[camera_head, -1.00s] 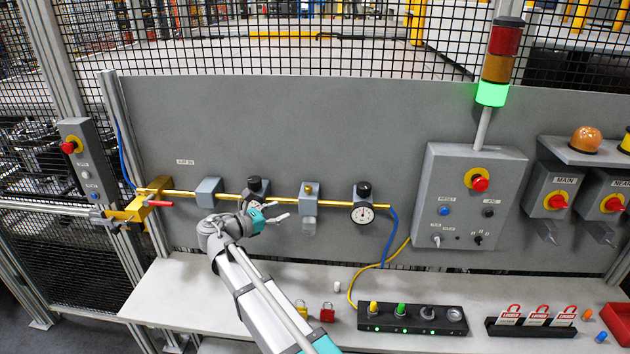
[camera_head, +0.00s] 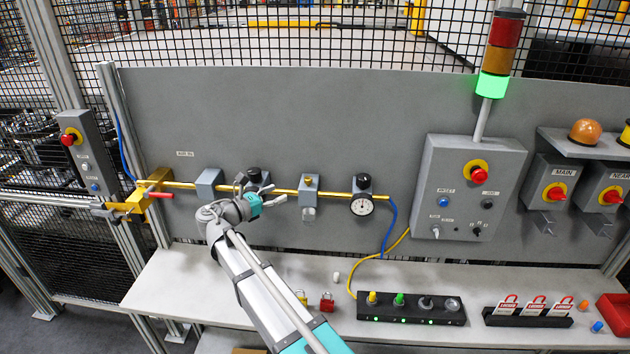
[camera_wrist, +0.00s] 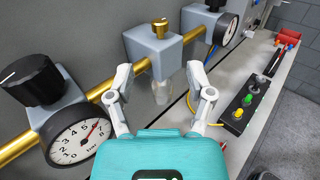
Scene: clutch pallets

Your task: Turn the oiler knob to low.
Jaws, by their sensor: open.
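The oiler is a grey block with a small brass knob (camera_head: 308,180) on top and a clear bowl (camera_head: 308,214) below, on the brass air line. In the wrist view the brass knob (camera_wrist: 159,27) stands upright on the block, ahead of my gripper (camera_wrist: 160,70). The two fingers are spread wide and empty, with the clear bowl (camera_wrist: 162,92) showing between them, farther off. In the head view my gripper (camera_head: 262,190) is left of the oiler, in front of the black-knobbed regulator (camera_head: 253,174), which it partly hides. I cannot read the knob's setting.
A dial gauge (camera_wrist: 77,141) and a black knob (camera_wrist: 30,80) are close at the left in the wrist view. Another gauge (camera_head: 362,205) is right of the oiler. The brass pipe (camera_head: 285,191) runs along the panel. A button strip (camera_head: 411,308) lies on the bench.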

